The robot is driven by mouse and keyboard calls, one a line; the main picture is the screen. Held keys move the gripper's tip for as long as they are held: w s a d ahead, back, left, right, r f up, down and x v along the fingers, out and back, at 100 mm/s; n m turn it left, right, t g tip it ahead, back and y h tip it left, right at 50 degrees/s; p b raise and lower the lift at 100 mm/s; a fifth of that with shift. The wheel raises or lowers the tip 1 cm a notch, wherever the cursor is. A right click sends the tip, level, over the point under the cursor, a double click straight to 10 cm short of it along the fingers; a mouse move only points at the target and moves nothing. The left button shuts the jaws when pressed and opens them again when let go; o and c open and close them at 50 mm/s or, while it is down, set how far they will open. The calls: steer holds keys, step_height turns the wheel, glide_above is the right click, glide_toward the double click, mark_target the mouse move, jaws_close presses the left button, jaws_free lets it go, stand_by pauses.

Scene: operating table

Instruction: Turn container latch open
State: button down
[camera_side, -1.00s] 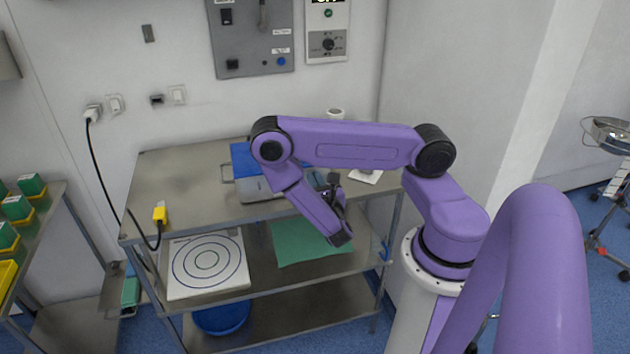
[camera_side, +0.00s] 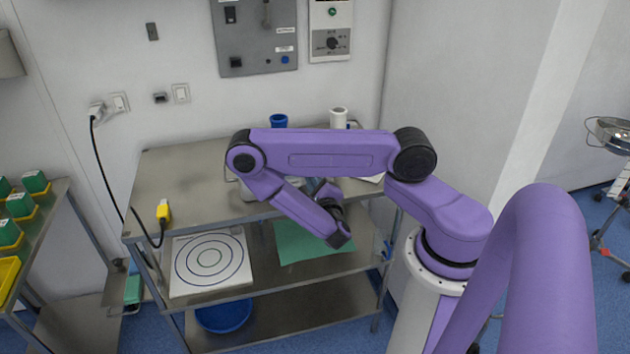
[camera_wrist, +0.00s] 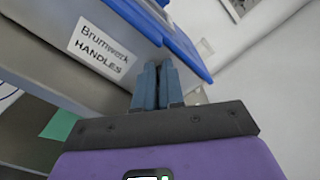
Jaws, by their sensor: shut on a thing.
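The container (camera_wrist: 70,18) is a grey box with a blue lid (camera_wrist: 185,45) and a label reading "Brumwerk HANDLES", close up in the wrist view. In the side view it sits on the top of the metal table, mostly hidden behind my arm. My gripper (camera_wrist: 159,68) has its two blue-grey fingers close together at the container's front, just below the lid. It is shut on the container latch, which the fingers hide. I cannot tell from the picture how far the latch is turned.
The metal table's top (camera_side: 180,172) is clear at the left, apart from a yellow connector (camera_side: 163,211) on a black cable. A blue cup (camera_side: 279,121) and a white mug (camera_side: 338,117) stand at the back. A green cloth (camera_side: 300,243) lies on the shelf below.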

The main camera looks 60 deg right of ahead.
steer(key=n, duration=0.4)
steer(key=shift+w+f, duration=0.1)
steer(key=shift+f, duration=0.15)
steer(key=shift+f+n, duration=0.2)
steer(key=shift+n, duration=1.5)
steer(key=c, duration=1.2)
jaws_free()
steer(key=shift+c, duration=0.2)
steer(key=shift+a, duration=0.15)
steer(key=shift+s+a, duration=0.35)
steer(key=shift+a, duration=0.1)
steer(key=v, duration=1.6)
